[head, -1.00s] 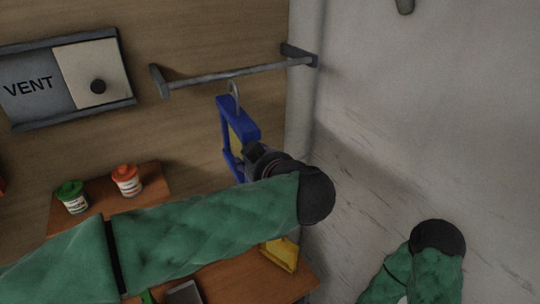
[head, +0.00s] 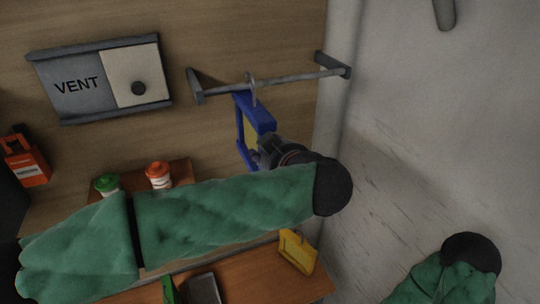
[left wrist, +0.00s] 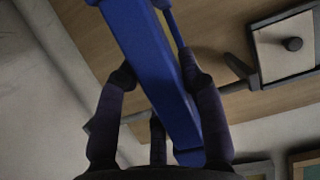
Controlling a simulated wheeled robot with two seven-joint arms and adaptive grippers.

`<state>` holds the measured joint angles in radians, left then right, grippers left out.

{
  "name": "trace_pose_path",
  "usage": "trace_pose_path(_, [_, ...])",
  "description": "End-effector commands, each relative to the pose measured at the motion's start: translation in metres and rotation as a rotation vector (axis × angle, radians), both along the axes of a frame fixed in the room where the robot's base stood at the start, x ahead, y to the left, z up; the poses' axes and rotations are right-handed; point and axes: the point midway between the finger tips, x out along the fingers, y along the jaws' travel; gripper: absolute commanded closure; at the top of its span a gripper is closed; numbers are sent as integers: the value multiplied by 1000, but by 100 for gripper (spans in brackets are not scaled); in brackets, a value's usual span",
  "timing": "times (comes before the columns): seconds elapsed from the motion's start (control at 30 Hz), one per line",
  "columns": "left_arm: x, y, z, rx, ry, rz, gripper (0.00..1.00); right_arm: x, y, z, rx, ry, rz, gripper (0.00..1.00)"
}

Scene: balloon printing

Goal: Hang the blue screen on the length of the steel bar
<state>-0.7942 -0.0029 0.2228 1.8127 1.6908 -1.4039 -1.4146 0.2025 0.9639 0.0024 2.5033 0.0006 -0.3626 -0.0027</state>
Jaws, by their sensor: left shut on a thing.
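The bar runs between two dark wall brackets. In the head view the hook overlaps the bar near its left half, its top just above it; I cannot tell whether it is around the bar or in front. My left gripper (head: 258,156) is shut on the frame's lower part, partly hidden by my arm. The left wrist view shows its fingers (left wrist: 158,85) either side of the blue frame (left wrist: 150,55). My right gripper is out of view.
A VENT panel (head: 75,83) is on the wooden wall to the left. Green-lidded (head: 107,184) and orange-lidded (head: 158,174) jars, a red container (head: 27,162) and a yellow object (head: 297,252) sit lower. A pale wall (head: 420,140) bounds the right side.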

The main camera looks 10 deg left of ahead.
Motion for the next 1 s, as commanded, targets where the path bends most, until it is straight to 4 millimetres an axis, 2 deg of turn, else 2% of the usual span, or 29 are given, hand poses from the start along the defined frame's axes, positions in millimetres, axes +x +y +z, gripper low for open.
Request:
trace_pose_path(0.83, [48, 34, -1, -1, -3, 2, 100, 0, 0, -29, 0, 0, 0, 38])
trace_pose_path(1.0, [48, 33, -12, 1, -2, 0, 100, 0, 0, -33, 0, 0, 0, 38])
